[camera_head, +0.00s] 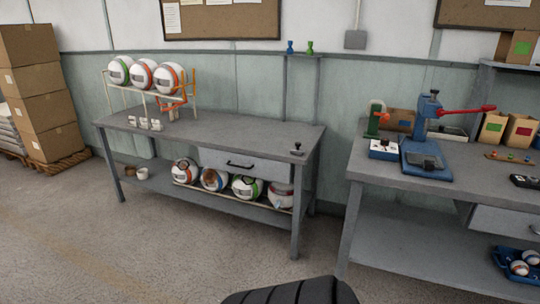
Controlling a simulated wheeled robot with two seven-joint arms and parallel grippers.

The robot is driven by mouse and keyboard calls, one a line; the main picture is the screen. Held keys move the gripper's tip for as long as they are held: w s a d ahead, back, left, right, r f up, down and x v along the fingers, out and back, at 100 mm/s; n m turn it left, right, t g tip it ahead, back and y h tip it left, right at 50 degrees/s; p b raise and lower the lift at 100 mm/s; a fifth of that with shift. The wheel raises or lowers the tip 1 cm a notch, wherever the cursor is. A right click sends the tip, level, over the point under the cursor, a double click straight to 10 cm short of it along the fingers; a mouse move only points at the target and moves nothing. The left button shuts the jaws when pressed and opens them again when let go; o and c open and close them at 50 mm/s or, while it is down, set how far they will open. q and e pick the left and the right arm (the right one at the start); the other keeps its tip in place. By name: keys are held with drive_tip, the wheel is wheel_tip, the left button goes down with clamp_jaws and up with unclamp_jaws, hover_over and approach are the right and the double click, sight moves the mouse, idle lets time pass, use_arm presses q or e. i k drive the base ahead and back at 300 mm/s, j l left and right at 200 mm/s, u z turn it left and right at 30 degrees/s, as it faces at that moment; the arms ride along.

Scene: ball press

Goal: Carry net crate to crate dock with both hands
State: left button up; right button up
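I see nothing that I can clearly identify as the net crate or the crate dock. A low pale rack (235,200) holds several balls on the lower shelf of the left bench. A blue tray (504,262) with small white balls sits on the right bench's lower shelf, partly cut off by the picture's edge. Neither of my grippers is in view. A black ribbed part at the bottom middle is probably mine.
The left bench (215,142) carries a wire ball rack (125,97) and has a drawer (238,163). The right bench (465,187) carries a blue press (425,150) with a red lever. Stacked boxes (38,95) stand far left. Floor in front of the left bench is clear.

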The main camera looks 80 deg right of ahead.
sight(245, 134)
drive_tip(key=z, duration=2.2)
drive_tip(key=k+j, duration=0.05)
